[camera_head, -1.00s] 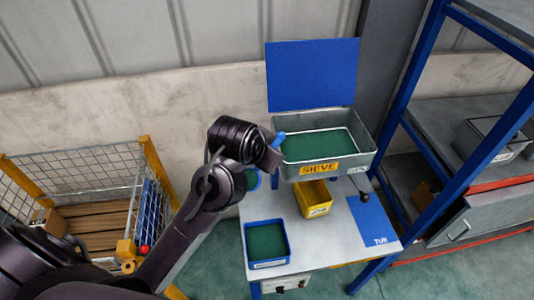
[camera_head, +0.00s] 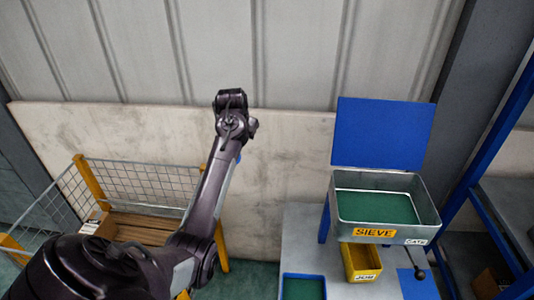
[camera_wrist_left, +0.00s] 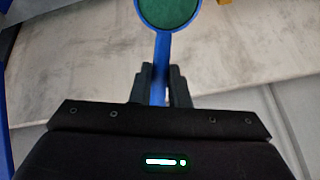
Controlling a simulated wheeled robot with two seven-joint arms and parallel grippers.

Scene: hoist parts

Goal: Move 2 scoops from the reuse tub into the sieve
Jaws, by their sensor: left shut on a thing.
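My left gripper (camera_wrist_left: 160,76) is shut on the handle of a blue scoop (camera_wrist_left: 162,52). In the left wrist view the round bowl of the scoop is cut by the top edge and shows green material (camera_wrist_left: 167,10) inside. In the head view my left arm reaches up in front of the wall, left of the sieve; its gripper and the scoop are mostly hidden there. The sieve (camera_head: 432,222) is a grey metal box with green inside, labelled SIEVE. A blue tub (camera_head: 284,287) with green contents is cut off at the bottom edge; its label is out of view. My right gripper is out of view.
A yellow bin (camera_head: 361,272) stands below the sieve on the grey table (camera_head: 308,252). A blue panel (camera_head: 382,133) rises behind the sieve. A wire-mesh crate (camera_head: 150,183) with yellow posts stands at left, and blue shelving (camera_head: 500,225) at right.

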